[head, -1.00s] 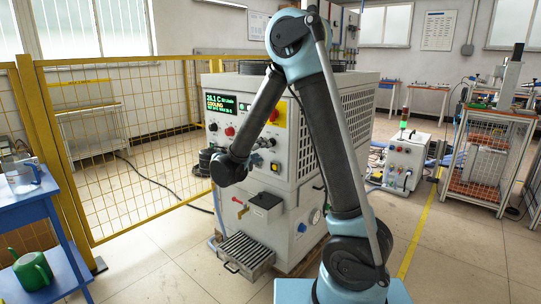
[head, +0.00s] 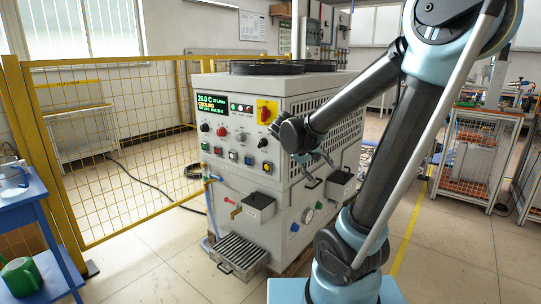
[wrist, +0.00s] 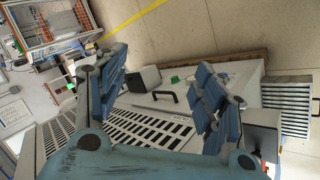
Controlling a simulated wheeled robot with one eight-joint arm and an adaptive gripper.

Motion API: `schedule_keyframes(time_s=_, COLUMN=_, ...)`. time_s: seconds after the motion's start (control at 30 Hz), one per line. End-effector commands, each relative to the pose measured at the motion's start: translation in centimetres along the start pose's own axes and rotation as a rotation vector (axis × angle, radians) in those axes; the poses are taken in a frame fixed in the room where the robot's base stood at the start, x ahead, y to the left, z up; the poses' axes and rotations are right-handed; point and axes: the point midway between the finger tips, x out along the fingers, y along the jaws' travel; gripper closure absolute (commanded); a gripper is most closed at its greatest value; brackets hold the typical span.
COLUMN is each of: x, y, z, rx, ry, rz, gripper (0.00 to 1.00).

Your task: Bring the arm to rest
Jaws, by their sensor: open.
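My gripper (head: 318,160) is in front of the right part of the machine in the head view, at the end of my bent arm. In the wrist view my gripper (wrist: 165,100) shows two blue padded fingers spread wide apart with nothing between them. The heater machine (head: 245,190) is a large light-grey cabinet with a green-lettered display (head: 216,106), which reads about 26 C and "COOLING". A black handle and grilles of the machine (wrist: 150,128) show beyond the fingers in the wrist view. Whether the fingers touch the cabinet cannot be told.
A yellow mesh fence (head: 130,150) stands at the left. A blue shelf (head: 38,225) with a green can (head: 20,277) is at the near left. A wire-sided cart (head: 468,155) stands at the right. Open floor lies at the front right.

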Motion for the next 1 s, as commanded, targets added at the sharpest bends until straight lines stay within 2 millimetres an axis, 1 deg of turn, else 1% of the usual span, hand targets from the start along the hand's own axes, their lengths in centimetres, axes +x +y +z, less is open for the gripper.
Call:
schedule_keyframes(time_s=0.03, x=0.3, y=0.3, z=1.5, rx=0.011, ry=-0.019, rz=-0.028, gripper=0.37)
schedule_keyframes(time_s=0.27, x=1.0, y=0.2, z=7.4, rx=0.052, ry=-0.081, rz=-0.177, gripper=0.37)
schedule_keyframes(time_s=0.3, x=1.1, y=0.0, z=8.4, rx=0.061, ry=-0.090, rz=-0.203, gripper=0.37)
schedule_keyframes(time_s=0.47, x=1.2, y=-0.9, z=12.1, rx=0.100, ry=-0.116, rz=-0.306, gripper=0.37)
schedule_keyframes(time_s=0.6, x=1.0, y=-2.2, z=15.1, rx=0.141, ry=-0.131, rz=-0.396, gripper=0.37)
schedule_keyframes(time_s=0.8, x=0.7, y=-4.5, z=18.5, rx=0.206, ry=-0.136, rz=-0.519, gripper=0.37)
schedule_keyframes(time_s=1.0, x=0.3, y=-6.5, z=20.4, rx=0.259, ry=-0.127, rz=-0.607, gripper=0.37)
